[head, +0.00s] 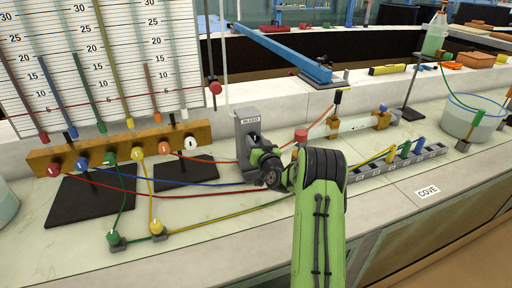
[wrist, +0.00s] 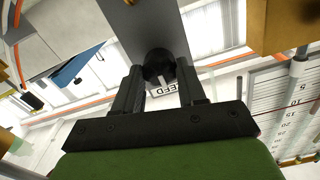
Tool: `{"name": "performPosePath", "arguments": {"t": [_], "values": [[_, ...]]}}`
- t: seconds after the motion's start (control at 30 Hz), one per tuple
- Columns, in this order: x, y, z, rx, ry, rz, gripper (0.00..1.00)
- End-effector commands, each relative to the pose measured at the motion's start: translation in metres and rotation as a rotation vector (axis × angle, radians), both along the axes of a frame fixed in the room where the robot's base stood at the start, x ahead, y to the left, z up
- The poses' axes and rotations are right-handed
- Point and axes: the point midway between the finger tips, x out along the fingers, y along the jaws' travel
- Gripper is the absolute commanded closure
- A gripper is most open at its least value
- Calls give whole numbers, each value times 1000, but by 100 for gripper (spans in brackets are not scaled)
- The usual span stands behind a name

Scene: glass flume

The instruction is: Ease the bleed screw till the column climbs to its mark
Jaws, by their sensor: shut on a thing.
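The grey bleed block (head: 247,122), labelled BLEED, stands on the bench in front of the wall. My gripper (head: 257,153) is at its front face, and my green arm comes up from below. In the wrist view the black bleed screw (wrist: 158,66) is a round head between the two fingers of my gripper (wrist: 160,85), which are shut on it. In the head view the screw is hidden. The gauge board (head: 100,60) carries several coloured columns; the yellow column (head: 112,50) and green column (head: 75,70) reach high, the orange column (head: 152,92) is shorter. A thin red line crosses the scale low down.
A brass manifold (head: 120,148) with coloured knobs sits below the board. Coloured hoses run across the bench close to my arm. A grey port strip (head: 395,160) and a beaker (head: 470,118) stand to the right.

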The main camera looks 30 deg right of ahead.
Motion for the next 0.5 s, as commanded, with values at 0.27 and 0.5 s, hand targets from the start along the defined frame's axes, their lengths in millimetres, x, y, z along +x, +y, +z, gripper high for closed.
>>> {"name": "performPosePath", "arguments": {"t": [0.27, 0.5], "values": [[0, 0, 0, 29, -3, 1, 90], [0, 0, 0, 27, -4, 1, 35]]}}
